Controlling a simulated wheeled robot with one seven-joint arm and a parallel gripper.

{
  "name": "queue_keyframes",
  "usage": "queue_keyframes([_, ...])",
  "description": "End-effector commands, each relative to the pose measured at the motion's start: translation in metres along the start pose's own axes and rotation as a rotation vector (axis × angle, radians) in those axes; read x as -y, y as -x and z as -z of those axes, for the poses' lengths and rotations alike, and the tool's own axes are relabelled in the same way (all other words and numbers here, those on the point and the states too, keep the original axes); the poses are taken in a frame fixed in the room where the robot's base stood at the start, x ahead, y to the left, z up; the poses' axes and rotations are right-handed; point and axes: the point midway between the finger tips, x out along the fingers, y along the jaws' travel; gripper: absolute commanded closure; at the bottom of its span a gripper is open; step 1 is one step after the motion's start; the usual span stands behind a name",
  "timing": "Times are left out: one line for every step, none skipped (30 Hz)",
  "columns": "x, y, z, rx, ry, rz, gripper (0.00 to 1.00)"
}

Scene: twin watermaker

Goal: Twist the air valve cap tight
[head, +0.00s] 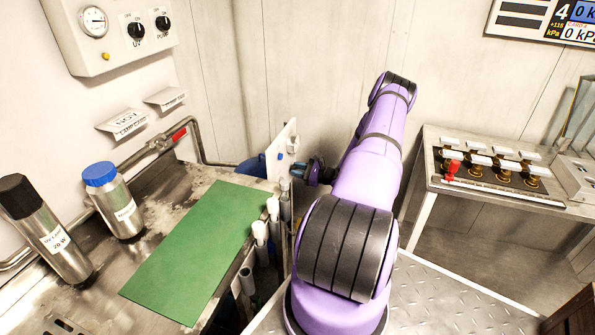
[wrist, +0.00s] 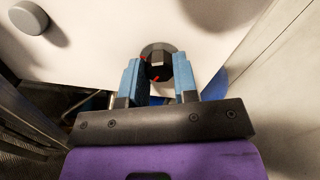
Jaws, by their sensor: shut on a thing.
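The air valve cap (wrist: 157,71) is a small black knob with red marks on a round dark grey base, set on a white panel (wrist: 95,45). My gripper (wrist: 159,76) has its blue fingers on either side of the cap and is shut on it. In the head view my gripper (head: 297,170) is at the white upright panel (head: 283,143), beyond the right end of the steel bench. The cap itself cannot be made out there.
A grey round knob (wrist: 29,18) sits on the panel at the upper left of the wrist view. A green mat (head: 195,250), a blue-capped bottle (head: 115,205) and a black-capped cylinder (head: 45,230) are on the bench. A side table (head: 480,190) stands at right.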

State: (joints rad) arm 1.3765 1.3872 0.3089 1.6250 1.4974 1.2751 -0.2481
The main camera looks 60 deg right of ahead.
Motion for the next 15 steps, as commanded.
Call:
queue_keyframes([-0.0004,0.0017,0.0012,-0.003,-0.045,0.001,0.96])
queue_keyframes([-0.0004,0.0017,0.0012,-0.003,-0.074,0.001,0.96])
queue_keyframes([-0.0004,0.0017,0.0012,-0.003,-0.112,0.001,0.96])
queue_keyframes([-0.0003,0.0018,0.0013,-0.003,-0.140,0.001,0.96])
queue_keyframes([-0.0003,0.0018,0.0013,-0.003,-0.169,0.001,0.96])
queue_keyframes([-0.0003,0.0019,0.0013,-0.003,-0.207,0.001,0.96])
queue_keyframes([-0.0003,0.0019,0.0013,-0.003,-0.235,0.001,0.96])
queue_keyframes([-0.0003,0.0019,0.0013,-0.003,-0.264,0.001,0.96])
queue_keyframes([-0.0002,0.0020,0.0013,-0.003,-0.302,0.001,0.96])
queue_keyframes([-0.0002,0.0020,0.0014,-0.003,-0.330,0.001,0.96])
queue_keyframes([-0.0002,0.0020,0.0014,-0.003,-0.359,0.001,0.96])
queue_keyframes([-0.0002,0.0020,0.0014,-0.004,-0.397,0.001,0.96])
queue_keyframes([-0.0002,0.0020,0.0014,-0.004,-0.425,0.001,0.96])
queue_keyframes([-0.0002,0.0021,0.0014,-0.004,-0.454,0.001,0.96])
queue_keyframes([-0.0002,0.0021,0.0015,-0.004,-0.492,0.001,0.96])
